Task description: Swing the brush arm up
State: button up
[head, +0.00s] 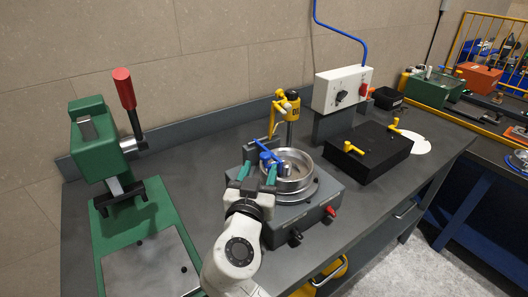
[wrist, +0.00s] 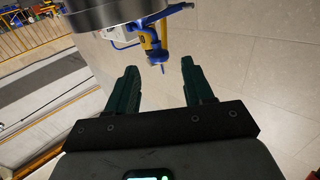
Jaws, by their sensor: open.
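A grey machine (head: 335,188) on the bench carries a round metal bowl (head: 312,180). Contact is not visible.
A green press (head: 95,150) with a red-handled lever stands at the left. A black box (head: 372,155) with yellow knobs and a white control box (head: 340,88) stand to the right. The bench's front middle is partly covered by my arm.

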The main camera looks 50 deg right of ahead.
aim_at(264, 160)
jog(key=shift+p+x, duration=0.75)
jog(key=shift+x, duration=2.45)
jog(key=shift+c, duration=0.5)
grip_shut()
